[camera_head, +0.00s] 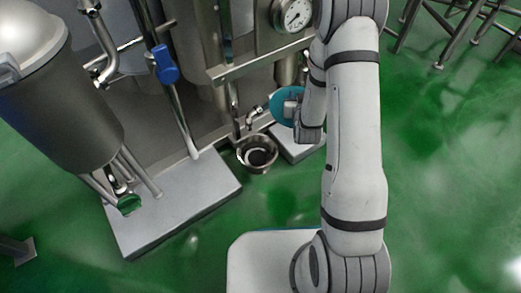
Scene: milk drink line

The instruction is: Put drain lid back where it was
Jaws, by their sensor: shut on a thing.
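A teal round disc, which looks like the drain lid (280,103), is at the end of my arm, held up beside the steel equipment. My gripper (293,107) is small in view and partly hidden by my wrist; it is shut on the lid near its middle. The drain (257,157) is a round metal bowl with a dark centre, set at floor level. It is uncovered and lies below and left of the lid in the picture. The lid is apart from the drain.
A grey plinth (175,205) stands left of the drain, with a steel vessel (65,100) above it. A smaller plinth (302,146) is right of the drain. A pipe with a blue-handled valve (166,64) and a gauge (294,14) are behind. Green floor (450,170) is open at right.

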